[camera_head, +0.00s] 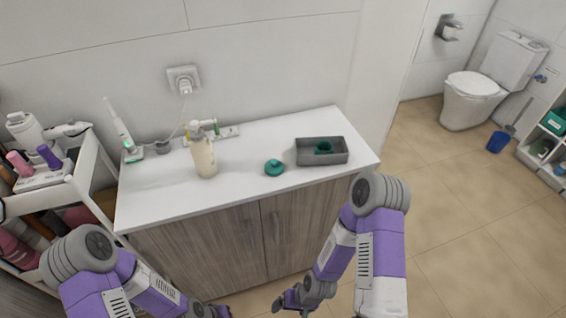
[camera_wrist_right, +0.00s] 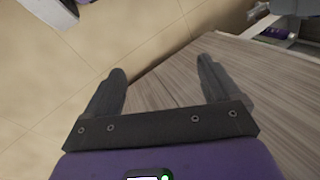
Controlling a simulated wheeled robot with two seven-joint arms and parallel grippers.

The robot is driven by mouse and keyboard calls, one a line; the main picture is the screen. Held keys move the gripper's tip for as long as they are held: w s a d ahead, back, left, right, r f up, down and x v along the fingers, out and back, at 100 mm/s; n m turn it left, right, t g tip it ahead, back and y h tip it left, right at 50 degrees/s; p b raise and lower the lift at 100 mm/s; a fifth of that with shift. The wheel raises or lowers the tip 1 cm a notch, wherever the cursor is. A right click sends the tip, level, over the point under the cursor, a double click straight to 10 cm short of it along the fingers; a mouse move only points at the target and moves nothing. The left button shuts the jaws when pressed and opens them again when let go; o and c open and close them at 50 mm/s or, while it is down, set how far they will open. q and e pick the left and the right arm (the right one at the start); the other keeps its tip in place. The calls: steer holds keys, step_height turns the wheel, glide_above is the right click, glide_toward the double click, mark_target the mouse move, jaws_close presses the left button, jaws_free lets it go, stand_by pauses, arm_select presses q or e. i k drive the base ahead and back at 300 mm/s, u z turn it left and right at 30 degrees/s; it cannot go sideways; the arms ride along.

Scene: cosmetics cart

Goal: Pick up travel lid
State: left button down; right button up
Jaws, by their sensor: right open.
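A round teal lid (camera_head: 274,168) lies on the white counter, left of a grey tray (camera_head: 310,160). A second teal piece (camera_head: 323,147) sits inside the tray; I cannot tell which of the two is the travel lid. My right gripper (camera_head: 290,302) hangs low in front of the cabinet, below the counter top and well away from both teal things. In the right wrist view it (camera_wrist_right: 160,75) is open and empty, with the wood cabinet front beyond its fingers. My left arm's end (camera_head: 207,310) is cut off at the bottom edge, so its fingers cannot be judged.
A cream pump bottle (camera_head: 204,158) stands on the counter left of the lid. A white cart (camera_head: 90,160) with bottles stands at the left. The counter's front centre is clear.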

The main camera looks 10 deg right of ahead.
mark_target(274, 168)
steer(key=k, duration=0.5)
steer(key=z, duration=1.35)
steer(key=i, duration=1.1)
steer(key=u, duration=0.75)
